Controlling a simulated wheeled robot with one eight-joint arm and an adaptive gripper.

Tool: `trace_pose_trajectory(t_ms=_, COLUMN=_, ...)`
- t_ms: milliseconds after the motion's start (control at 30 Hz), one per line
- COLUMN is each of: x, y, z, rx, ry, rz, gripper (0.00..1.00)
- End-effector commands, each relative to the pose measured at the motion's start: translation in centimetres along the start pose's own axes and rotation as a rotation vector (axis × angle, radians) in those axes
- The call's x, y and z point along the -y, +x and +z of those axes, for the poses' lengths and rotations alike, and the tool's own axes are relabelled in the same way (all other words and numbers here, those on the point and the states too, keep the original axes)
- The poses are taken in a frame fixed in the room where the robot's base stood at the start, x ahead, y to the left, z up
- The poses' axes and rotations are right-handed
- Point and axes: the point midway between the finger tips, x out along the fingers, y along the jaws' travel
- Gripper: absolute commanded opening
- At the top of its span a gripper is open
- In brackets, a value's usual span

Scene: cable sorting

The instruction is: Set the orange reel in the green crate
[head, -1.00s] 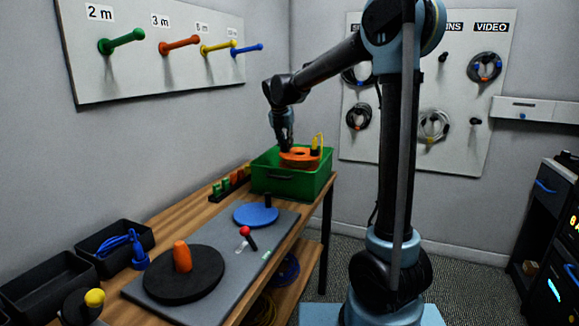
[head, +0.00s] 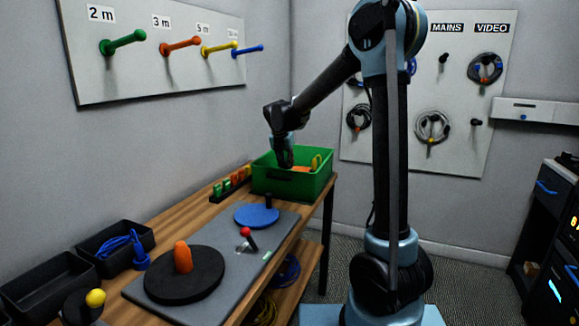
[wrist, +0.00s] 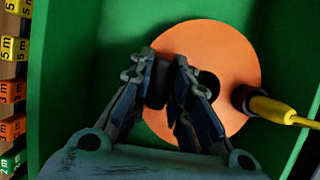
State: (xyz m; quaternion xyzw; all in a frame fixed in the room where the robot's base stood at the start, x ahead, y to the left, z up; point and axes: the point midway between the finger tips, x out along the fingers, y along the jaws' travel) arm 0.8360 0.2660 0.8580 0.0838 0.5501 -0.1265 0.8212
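The orange reel (wrist: 215,50) is a flat ring with a dark centre hole and a yellow lead with a black plug. It lies inside the green crate (head: 281,185), below the rim, and only part of it shows in the head view (head: 301,169). My gripper (wrist: 165,62) reaches down into the crate over the reel's left part. Its fingers stand close on both sides of a dark upright piece there and appear shut on it. Whether the reel touches the crate floor cannot be seen.
Coloured length tags (head: 232,182) stand along the crate's left side. A grey board (head: 215,252) in front carries a blue disc (head: 256,216), a red-knobbed lever (head: 247,234) and a black turntable (head: 185,283). Black bins (head: 45,285) stand at the near left.

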Motion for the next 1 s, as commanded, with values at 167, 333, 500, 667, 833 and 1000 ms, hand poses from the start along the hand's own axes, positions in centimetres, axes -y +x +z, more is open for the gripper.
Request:
trace_pose_trajectory(t_ms=167, x=0.1, y=0.0, z=0.1, rx=0.000, ry=0.001, rz=-0.001, gripper=0.35)
trace_pose_trajectory(t_ms=333, x=0.1, y=0.0, z=0.1, rx=0.000, ry=0.002, rz=-0.001, gripper=0.35)
trace_pose_trajectory(t_ms=500, x=0.1, y=-0.9, z=0.1, rx=0.000, ry=0.001, rz=-0.001, gripper=0.35)
trace_pose_trajectory(t_ms=667, x=0.2, y=-3.3, z=0.1, rx=0.001, ry=0.000, rz=0.000, gripper=0.35)
trace_pose_trajectory(t_ms=833, x=0.1, y=-6.7, z=0.1, rx=0.001, ry=0.001, rz=0.000, gripper=0.35)
trace_pose_trajectory(t_ms=1000, x=0.2, y=-9.6, z=0.1, rx=0.000, ry=0.001, rz=-0.001, gripper=0.35)
